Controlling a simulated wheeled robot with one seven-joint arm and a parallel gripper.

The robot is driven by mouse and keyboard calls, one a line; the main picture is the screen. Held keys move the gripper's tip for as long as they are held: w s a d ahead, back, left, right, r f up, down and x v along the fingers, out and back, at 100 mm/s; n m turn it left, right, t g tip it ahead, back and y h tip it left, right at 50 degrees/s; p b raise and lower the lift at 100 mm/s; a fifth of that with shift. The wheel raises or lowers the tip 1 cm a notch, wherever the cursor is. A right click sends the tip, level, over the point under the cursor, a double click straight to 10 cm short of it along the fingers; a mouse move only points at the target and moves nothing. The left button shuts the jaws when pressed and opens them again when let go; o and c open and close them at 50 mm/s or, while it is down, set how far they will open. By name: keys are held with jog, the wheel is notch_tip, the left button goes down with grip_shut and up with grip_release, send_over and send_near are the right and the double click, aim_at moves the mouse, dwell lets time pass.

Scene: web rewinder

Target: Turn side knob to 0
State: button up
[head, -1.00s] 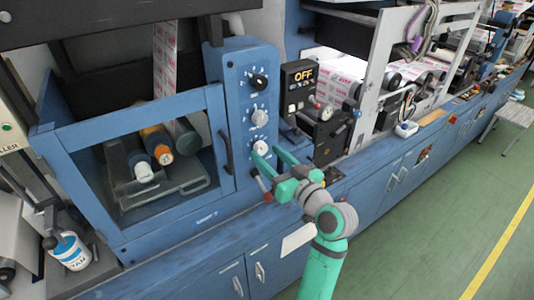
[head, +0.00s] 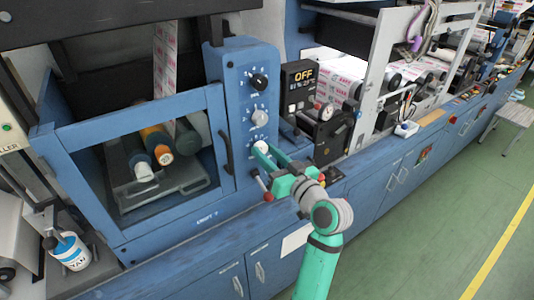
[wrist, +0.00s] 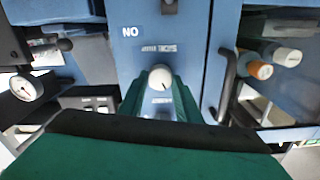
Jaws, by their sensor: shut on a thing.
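The lowest knob (head: 262,146) on the blue control column is white and round. My gripper (head: 264,156) reaches it from the front right, its green fingers close together at the knob. In the wrist view, the white knob (wrist: 158,75) sits between the two green fingers of my gripper (wrist: 160,92), which is shut on it. A short dark mark shows on the knob's face, toward its lower right. The printed labels are upside down there and too blurred to read fully. Whether this is the side knob I cannot read.
A grey-white knob (head: 259,117) and a black knob (head: 258,80) sit above on the same column. A dark door handle (head: 226,152) is to the left. A black box reading OFF (head: 299,86) and a dial gauge (head: 326,112) stand to the right.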

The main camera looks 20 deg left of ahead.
jog(key=shift+d+m, duration=0.1)
jog(key=shift+m, duration=2.5)
jog(key=o, duration=1.1)
jog(key=shift+c, duration=0.2)
jog(key=v, duration=1)
jog(key=shift+s+d, duration=0.3)
jog(key=shift+f, duration=0.1)
